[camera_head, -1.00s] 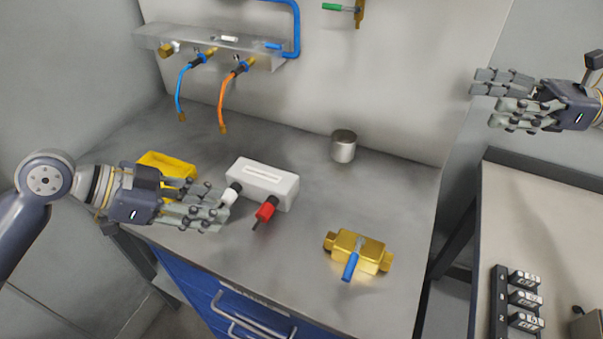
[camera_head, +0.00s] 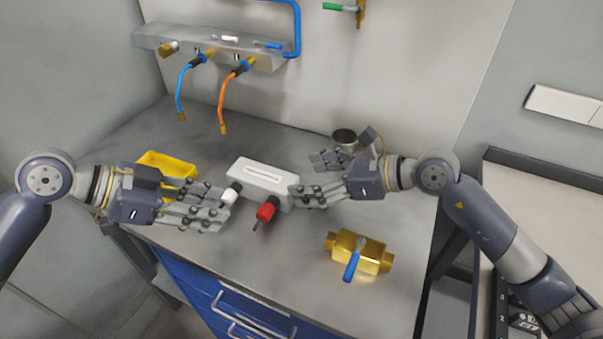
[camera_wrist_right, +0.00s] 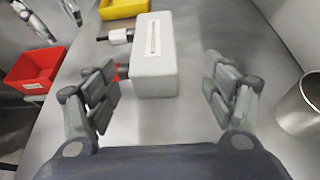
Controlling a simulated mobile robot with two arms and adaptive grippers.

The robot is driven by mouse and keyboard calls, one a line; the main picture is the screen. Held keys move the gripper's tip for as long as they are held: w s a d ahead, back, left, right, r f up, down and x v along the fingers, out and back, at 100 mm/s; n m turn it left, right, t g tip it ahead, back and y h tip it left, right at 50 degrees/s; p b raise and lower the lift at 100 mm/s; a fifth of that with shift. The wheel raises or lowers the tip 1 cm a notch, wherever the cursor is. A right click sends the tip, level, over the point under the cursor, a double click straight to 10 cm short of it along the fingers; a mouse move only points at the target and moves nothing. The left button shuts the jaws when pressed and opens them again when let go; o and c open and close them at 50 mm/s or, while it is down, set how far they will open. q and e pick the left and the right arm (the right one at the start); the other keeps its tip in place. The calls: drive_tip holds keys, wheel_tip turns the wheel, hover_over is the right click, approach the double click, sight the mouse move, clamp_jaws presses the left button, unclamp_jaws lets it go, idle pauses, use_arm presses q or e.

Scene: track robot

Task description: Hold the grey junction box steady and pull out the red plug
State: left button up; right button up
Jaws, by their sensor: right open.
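The grey junction box (camera_head: 262,178), a pale block, lies on the metal bench; it also shows in the right wrist view (camera_wrist_right: 154,70). The red plug (camera_head: 265,211) sticks out of its front side, with a dark tip; in the wrist view a finger mostly hides it. A white plug (camera_head: 231,193) sits left of it on the same side. My right gripper (camera_head: 303,177) is open at the box's right end; in the wrist view the box lies ahead between its spread fingers, with no clear contact. My left gripper (camera_head: 222,208) is open and empty, its fingertips close to the white plug.
A metal cup (camera_head: 344,138) stands behind my right gripper. A brass valve with a blue handle (camera_head: 352,266) lies front right. A yellow tray (camera_head: 168,163) is behind my left gripper. Hoses hang from the wall shelf (camera_head: 210,45). A red bin (camera_wrist_right: 35,68) shows in the wrist view.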

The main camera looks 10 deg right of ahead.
sight(263, 175)
drive_tip(key=shift+a+r+t, duration=0.15)
drive_tip(key=shift+a+r, duration=0.15)
drive_tip(key=shift+a, duration=0.2)
drive_tip(key=shift+a+r+t, duration=0.15)
drive_tip(key=shift+a+r, duration=0.1)
drive_tip(key=shift+a, duration=0.5)
drive_tip(key=x, duration=1)
drive_tip(key=shift+w+a, duration=0.15)
drive_tip(key=shift+w, duration=0.1)
drive_tip(key=shift+c, duration=0.3)
